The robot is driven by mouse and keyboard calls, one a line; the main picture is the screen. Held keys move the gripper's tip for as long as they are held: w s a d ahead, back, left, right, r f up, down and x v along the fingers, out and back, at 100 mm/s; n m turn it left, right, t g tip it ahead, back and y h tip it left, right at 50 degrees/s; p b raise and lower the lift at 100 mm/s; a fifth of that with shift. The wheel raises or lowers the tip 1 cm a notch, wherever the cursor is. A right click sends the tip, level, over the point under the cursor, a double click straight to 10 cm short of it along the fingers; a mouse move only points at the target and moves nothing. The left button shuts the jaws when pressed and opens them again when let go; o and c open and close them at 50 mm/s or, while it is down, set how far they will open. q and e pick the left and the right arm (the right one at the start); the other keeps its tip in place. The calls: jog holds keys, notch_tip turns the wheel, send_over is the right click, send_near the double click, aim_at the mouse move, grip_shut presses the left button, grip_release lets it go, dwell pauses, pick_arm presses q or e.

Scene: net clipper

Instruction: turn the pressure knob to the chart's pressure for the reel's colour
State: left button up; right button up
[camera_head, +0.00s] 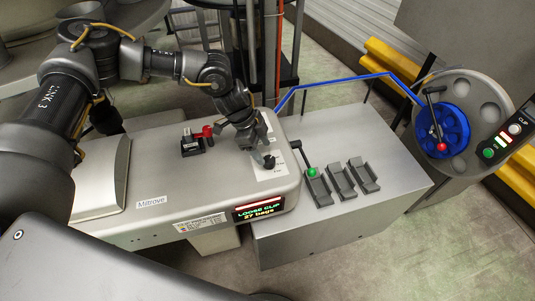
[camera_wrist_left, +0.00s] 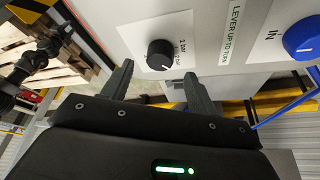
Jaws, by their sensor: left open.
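The reel (camera_head: 455,128) is blue, at the right. A small printed plate (camera_head: 200,223) on the machine front may be the chart; its text is unreadable. My right gripper is not seen.
A red-handled lever block (camera_head: 193,143) stands left of the gripper. A lit display (camera_head: 258,210) reads "LOOSE CLIP 27 bags". A blue tube (camera_head: 335,82) runs to the reel.

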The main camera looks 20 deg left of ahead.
aim_at(268, 159)
pick_arm(q)
jog(key=shift+p+x, duration=0.5)
jog(key=shift+x, duration=1.8)
jog(key=c, duration=1)
